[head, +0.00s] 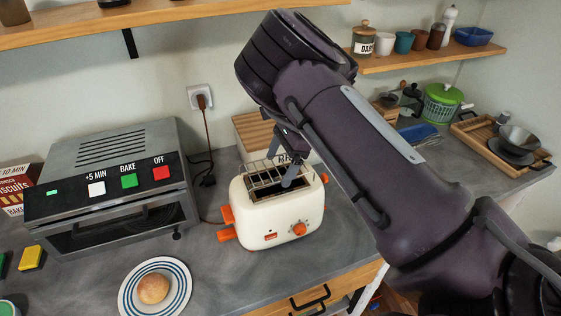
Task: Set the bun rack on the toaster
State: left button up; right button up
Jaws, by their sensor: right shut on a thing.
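The cream toaster (273,219) with orange levers and a knob stands on the counter near the middle of the head view. The bun rack (262,172), a small wire grid, is just over the toaster's top slots. I cannot tell whether it touches the toaster. My right gripper (291,172) is shut on the rack at its right side, above the toaster. My right arm hides part of the toaster's back and the counter behind it. My left gripper is not in view.
A toaster oven (115,180) with coloured buttons stands at the left. A striped plate (130,300) with a bun (153,288) lies in front. A wooden box (250,132) is behind the toaster. A wooden tray (476,134) with bowls is at the far right.

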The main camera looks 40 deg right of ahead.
jog(key=shift+f, duration=0.4)
dwell(0.7)
jog(key=o, duration=0.8)
jog(key=shift+o, duration=0.2)
jog(key=shift+r, duration=0.1)
jog(key=shift+r+p, duration=2.9)
jog(key=shift+r, duration=0.05)
